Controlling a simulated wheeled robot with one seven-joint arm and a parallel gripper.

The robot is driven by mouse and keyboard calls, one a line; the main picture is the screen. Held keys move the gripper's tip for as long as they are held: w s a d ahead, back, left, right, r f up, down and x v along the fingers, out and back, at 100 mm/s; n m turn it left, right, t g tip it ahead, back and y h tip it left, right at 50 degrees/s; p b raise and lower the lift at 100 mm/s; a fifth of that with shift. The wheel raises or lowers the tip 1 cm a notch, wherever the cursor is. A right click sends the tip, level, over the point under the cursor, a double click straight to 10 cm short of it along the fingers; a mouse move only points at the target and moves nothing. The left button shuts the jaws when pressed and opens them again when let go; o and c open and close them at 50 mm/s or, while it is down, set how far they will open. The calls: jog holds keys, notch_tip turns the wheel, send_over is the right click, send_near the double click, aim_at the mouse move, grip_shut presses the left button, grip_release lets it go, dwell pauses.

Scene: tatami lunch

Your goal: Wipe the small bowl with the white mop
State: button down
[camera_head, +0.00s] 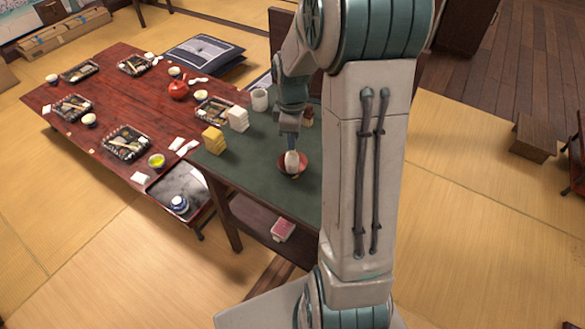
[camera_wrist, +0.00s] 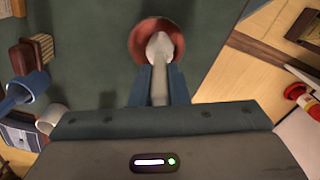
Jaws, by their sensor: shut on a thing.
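The small bowl (camera_head: 281,166) is red and sits on the dark green top of the side table; it also shows at the top of the wrist view (camera_wrist: 136,42). The white mop (camera_head: 291,160) has its pale head down over the bowl's inside, and in the wrist view the mop head (camera_wrist: 160,47) covers part of the bowl's right half. My gripper (camera_wrist: 160,84) is shut on the mop's handle, which runs between its two fingers. Whether the mop head touches the bowl cannot be told for sure. My arm hides the table's right part in the head view.
On the green table (camera_head: 250,160) stand a white cup (camera_head: 260,99), a white stack (camera_head: 238,119) and a yellow stack (camera_head: 213,139). A blue-handled tool (camera_wrist: 27,90) and a brown brush (camera_wrist: 30,58) show in the wrist view. A low red table (camera_head: 105,170) holds several trays.

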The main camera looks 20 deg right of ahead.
jog(key=m, duration=0.6)
jog(key=shift+d, duration=0.2)
jog(key=m, duration=0.5)
jog(key=shift+w+d+m, duration=0.2)
jog(key=shift+m, duration=0.1)
jog(key=n, duration=0.6)
jog(key=shift+w+a, duration=0.1)
jog(key=shift+a, duration=0.1)
jog(key=n, duration=0.5)
jog(key=shift+a, duration=0.2)
jog(key=n+p, duration=0.1)
jog(key=n, duration=0.1)
jog(key=shift+w+a+n, duration=0.1)
jog(key=shift+n, duration=0.3)
